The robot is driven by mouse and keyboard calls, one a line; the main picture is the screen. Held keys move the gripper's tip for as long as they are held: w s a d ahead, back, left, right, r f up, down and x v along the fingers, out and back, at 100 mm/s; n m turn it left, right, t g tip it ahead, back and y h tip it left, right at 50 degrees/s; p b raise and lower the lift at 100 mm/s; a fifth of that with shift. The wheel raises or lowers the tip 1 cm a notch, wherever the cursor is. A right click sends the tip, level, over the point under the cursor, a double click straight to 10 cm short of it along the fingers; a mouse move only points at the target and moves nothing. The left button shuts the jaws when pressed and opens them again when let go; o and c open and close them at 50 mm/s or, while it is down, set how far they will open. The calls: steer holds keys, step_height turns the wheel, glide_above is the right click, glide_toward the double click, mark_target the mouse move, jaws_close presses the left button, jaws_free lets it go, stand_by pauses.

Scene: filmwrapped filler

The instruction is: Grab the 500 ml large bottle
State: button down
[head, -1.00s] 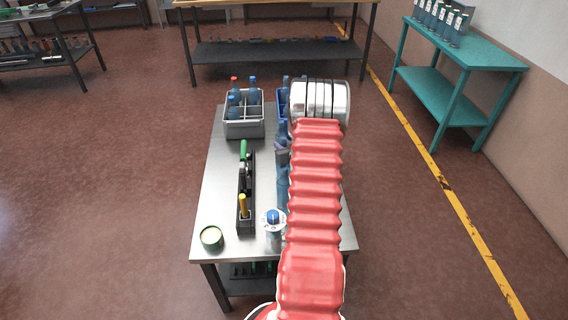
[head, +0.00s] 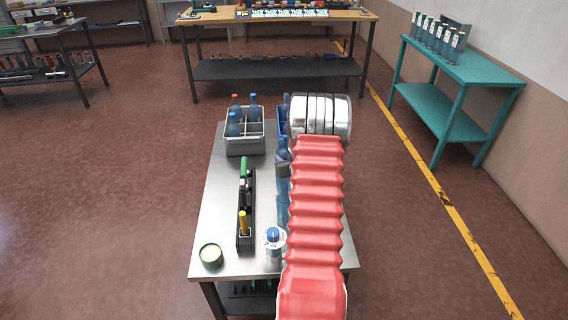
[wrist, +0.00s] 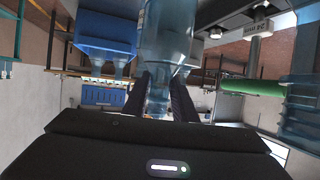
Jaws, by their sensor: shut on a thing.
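A large translucent blue bottle (wrist: 168,30) fills the upper middle of the wrist view, with its narrower part between my two dark fingers. My gripper (wrist: 160,95) is shut on this bottle. In the head view, my red-sleeved arm covers much of the bottle (head: 282,208), which shows as a blue strip along the arm's left side. No volume marking on the held bottle can be read.
A grey divided crate (head: 244,143) with several bottles stands at the table's far left. A blue crate (head: 282,122) is partly hidden behind my arm. A black tool holder (head: 246,225), a white blue-capped container (head: 274,245) and a green tin (head: 210,255) stand nearer.

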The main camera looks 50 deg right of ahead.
step_height(320, 180, up, 8)
stand_by(0.4)
stand_by(0.4)
